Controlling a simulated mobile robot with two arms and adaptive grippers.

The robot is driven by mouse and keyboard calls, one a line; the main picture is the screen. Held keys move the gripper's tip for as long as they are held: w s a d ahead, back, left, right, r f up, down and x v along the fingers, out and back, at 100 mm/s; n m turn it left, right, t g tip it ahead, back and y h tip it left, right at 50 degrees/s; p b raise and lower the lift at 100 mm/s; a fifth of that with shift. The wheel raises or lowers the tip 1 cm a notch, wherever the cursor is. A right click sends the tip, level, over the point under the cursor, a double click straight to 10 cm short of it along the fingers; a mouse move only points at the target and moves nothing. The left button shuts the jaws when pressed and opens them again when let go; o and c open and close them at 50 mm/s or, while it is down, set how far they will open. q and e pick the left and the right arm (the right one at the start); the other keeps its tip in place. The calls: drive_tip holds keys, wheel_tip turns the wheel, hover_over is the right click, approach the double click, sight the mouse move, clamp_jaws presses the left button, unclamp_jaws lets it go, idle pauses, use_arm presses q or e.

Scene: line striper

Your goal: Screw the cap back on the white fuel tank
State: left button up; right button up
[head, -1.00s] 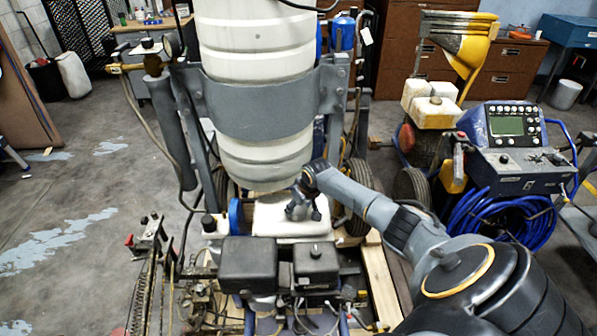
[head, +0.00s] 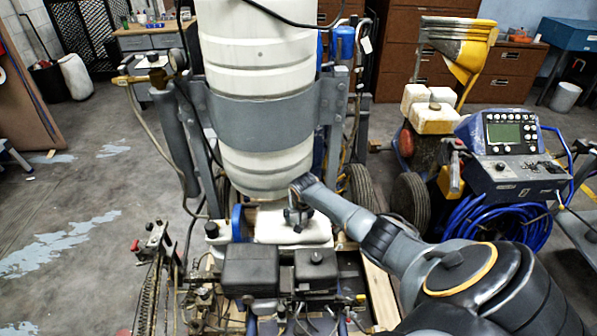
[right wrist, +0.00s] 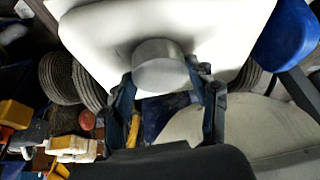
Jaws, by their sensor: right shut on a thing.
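The white fuel tank (head: 318,230) sits low behind the black engine housings, under the large white drum. It also fills the top of the right wrist view (right wrist: 100,30). My right gripper (head: 297,220) points down over the tank's top. In the right wrist view, my right gripper (right wrist: 166,78) is shut on the grey round cap (right wrist: 160,66), with a finger on each side. The cap's far end meets the tank's white face, with dark shading around it. I cannot tell whether it is threaded on. The fingers hide most of the cap in the head view. My left gripper is not in view.
The large white drum (head: 262,140) in its grey band stands just behind the tank. Black engine housings (head: 250,266) lie in front. A control console (head: 512,145) with blue hose stands to the right. Bare floor (head: 90,195) is open to the left.

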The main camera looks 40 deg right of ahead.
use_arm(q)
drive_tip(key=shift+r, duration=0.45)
use_arm(e)
drive_tip(key=shift+w+d+r+m+h, duration=0.1)
drive_tip(key=shift+d+r+m+h, duration=0.15)
drive_tip(key=shift+m, duration=0.3)
drive_tip(key=shift+w+d+r+m+h, duration=0.1)
drive_tip(key=shift+d+m+h, duration=0.2)
drive_tip(key=shift+m, duration=0.25)
drive_tip(key=o, duration=0.8)
drive_tip(key=shift+s+m+g, duration=0.1)
drive_tip(key=shift+m+g, duration=0.2)
drive_tip(key=o, duration=0.4)
drive_tip(key=shift+f, duration=0.1)
drive_tip(key=shift+c, duration=0.2)
drive_tip(key=shift+o, duration=0.2)
drive_tip(key=shift+s+d+f, duration=0.1)
drive_tip(key=shift+d+f, duration=0.05)
drive_tip(key=shift+f, duration=0.05)
drive_tip(key=o, duration=0.3)
drive_tip(key=shift+a, duration=0.3)
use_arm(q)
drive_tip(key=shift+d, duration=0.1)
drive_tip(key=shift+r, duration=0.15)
